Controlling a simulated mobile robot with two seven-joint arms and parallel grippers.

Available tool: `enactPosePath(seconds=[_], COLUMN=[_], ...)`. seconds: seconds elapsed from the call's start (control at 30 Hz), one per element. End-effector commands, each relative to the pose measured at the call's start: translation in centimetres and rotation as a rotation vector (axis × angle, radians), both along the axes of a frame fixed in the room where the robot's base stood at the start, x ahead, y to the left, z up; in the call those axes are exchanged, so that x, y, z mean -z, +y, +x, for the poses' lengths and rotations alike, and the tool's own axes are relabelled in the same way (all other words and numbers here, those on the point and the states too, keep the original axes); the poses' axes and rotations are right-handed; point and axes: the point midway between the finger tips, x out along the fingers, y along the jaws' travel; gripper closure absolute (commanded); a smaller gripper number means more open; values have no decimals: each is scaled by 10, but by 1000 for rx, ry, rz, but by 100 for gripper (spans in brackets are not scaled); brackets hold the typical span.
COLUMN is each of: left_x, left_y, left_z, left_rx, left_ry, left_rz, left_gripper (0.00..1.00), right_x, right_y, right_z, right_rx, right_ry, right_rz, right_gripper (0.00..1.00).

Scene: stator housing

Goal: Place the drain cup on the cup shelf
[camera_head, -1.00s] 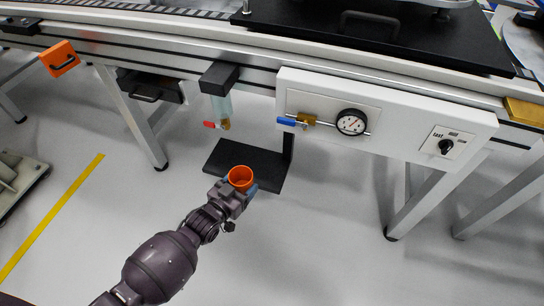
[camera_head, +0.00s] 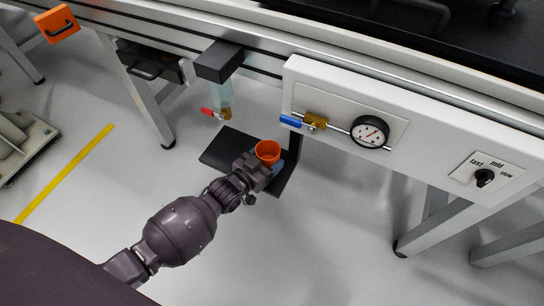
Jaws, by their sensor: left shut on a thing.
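The orange drain cup (camera_head: 267,152) is upright in my left gripper (camera_head: 262,166), which is shut on it. The cup shelf is a flat black plate (camera_head: 222,150) low under the conveyor frame, carried by a black upright on its right. In the picture, the cup and gripper overlap the right part of the shelf. I cannot tell whether the cup touches the shelf or hangs above it. The gripper and forearm hide part of the shelf. My right gripper is not in view.
A clear filter bowl (camera_head: 222,95) with a red-handled drain valve (camera_head: 214,113) hangs above the shelf. A white panel (camera_head: 430,155) with a gauge (camera_head: 369,132), blue-handled valve and knob stands right. Table legs (camera_head: 138,90) flank the shelf. The floor in front is clear.

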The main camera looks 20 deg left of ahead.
Motion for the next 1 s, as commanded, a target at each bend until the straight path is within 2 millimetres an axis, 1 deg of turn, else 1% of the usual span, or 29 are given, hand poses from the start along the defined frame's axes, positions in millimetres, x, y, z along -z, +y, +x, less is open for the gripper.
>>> enactPosePath(seconds=[0.03,0.07,0.43,0.6,0.63,0.77,0.8,1.0], left_x=[11,11,8,13,13,12,12,12], left_y=[0,0,0,0,0,0,0,0], left_z=[-4,-4,-1,-2,-2,-2,-2,-2], left_rx=[1,1,1,1,1,1,1,1], left_ry=[6,4,-6,-3,-3,-4,-4,-4], left_rz=[0,0,0,0,1,1,1,0], left_gripper=[57,57,57,57,29,9,7,7], right_x=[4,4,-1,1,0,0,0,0], right_y=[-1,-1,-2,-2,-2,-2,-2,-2], right_z=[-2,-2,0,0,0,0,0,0], right_rx=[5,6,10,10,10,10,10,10], right_ry=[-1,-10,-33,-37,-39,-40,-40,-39], right_rz=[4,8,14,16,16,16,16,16], right_gripper=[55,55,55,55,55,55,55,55])
